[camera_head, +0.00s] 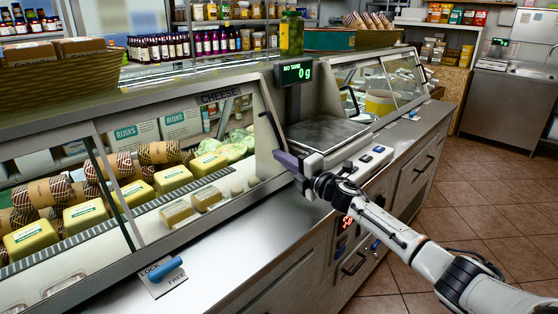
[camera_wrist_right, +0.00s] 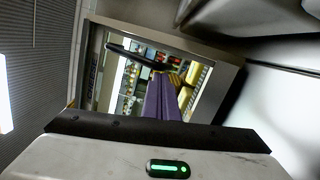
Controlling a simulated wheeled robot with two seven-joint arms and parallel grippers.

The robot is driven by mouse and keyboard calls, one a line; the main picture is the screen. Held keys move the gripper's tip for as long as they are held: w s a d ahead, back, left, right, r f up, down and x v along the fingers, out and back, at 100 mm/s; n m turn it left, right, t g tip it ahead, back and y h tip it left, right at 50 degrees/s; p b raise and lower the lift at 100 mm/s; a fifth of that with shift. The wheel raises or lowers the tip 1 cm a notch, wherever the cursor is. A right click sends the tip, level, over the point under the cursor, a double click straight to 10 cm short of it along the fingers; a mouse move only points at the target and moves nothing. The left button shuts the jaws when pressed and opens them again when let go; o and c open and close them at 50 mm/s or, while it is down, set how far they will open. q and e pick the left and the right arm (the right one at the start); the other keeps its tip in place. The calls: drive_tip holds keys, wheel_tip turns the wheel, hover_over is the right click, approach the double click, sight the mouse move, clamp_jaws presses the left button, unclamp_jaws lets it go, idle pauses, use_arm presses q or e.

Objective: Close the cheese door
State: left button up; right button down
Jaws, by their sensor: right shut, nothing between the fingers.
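The cheese door (camera_head: 190,140) is a framed glass panel on the front of the counter case, under a CHEESE label (camera_head: 221,95). A black handle (camera_head: 271,128) stands at its right end. I cannot tell for sure how far the door stands open. My right gripper (camera_head: 283,159) has purple fingers, shut and empty. It is close to the handle's lower end; contact is not clear. In the right wrist view the purple fingers (camera_wrist_right: 165,102) point towards the glass case, with a dark bar (camera_wrist_right: 138,56) just beyond them. My left gripper is not in view.
A blue lever (camera_head: 165,270) sits on a LOCK/FREE plate on the counter ledge. Yellow cheese blocks (camera_head: 173,178) lie inside the case. A scale (camera_head: 324,132) with a display stands right of the handle. A second glass case (camera_head: 385,85) lies beyond it. Tiled floor is clear at right.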

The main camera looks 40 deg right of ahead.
drive_tip(key=shift+d+r+h, duration=0.2)
drive_tip(key=shift+d+h, duration=0.1)
drive_tip(key=shift+d, duration=0.2)
drive_tip(key=shift+a, duration=0.1)
drive_tip(key=a, duration=0.2)
drive_tip(key=s+a+p, duration=0.1)
drive_tip(key=a, duration=0.1)
drive_tip(key=shift+f, duration=0.4)
drive_tip(key=s, duration=0.8)
drive_tip(key=shift+s+f, duration=0.3)
drive_tip(key=shift+f, duration=0.05)
drive_tip(key=shift+s, duration=0.8)
